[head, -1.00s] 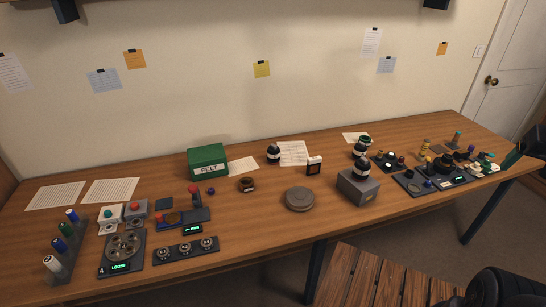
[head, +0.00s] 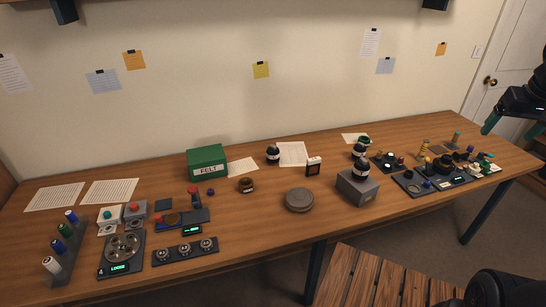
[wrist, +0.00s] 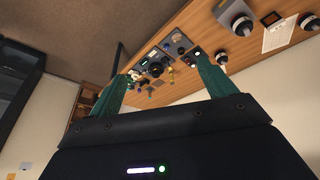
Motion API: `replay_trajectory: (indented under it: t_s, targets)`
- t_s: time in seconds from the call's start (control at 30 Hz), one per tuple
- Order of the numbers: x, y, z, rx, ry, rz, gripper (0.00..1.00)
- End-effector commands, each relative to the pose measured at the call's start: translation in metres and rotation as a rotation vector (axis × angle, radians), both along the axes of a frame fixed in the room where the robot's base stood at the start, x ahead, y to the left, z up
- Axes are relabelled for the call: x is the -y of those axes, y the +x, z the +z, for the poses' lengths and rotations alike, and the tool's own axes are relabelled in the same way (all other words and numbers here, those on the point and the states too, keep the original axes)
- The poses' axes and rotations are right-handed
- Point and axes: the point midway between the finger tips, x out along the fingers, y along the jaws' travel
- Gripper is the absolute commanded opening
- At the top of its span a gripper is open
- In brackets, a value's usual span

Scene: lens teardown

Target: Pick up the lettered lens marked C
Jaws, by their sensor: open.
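I cannot make out a letter C on any lens in either view. Small lens parts and dark rings (head: 443,163) stand crowded on dark trays at the right end of the bench. They also show small in the wrist view (wrist: 156,69), beyond and between my fingers. My gripper (head: 510,131) is at the right edge of the head view, raised above the bench's right end, with its teal fingers apart and nothing between them. In the wrist view my gripper (wrist: 161,70) is open and empty, and its fingers hide part of the bench.
A grey block (head: 357,188) with a black-and-white cylinder on it stands left of the crowded trays. A round grey disc (head: 299,200) and a green FELT box (head: 207,161) are further left. The bench front between the disc and block is mostly clear.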

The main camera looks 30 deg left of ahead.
Motion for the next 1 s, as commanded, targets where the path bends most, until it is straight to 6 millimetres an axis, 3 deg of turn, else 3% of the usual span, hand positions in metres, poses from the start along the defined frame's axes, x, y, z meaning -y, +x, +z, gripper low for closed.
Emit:
replay_trajectory:
  t_s: [0.1,0.47,0.77,1.0]
  targets:
    - [-0.023,0.032,0.008,-0.021,-0.013,0.069,0.83]
    - [-0.106,0.118,0.018,-0.068,-0.052,0.267,0.83]
    - [-0.195,0.178,0.005,-0.108,-0.085,0.432,0.83]
    - [-0.277,0.215,-0.019,-0.138,-0.109,0.563,0.83]
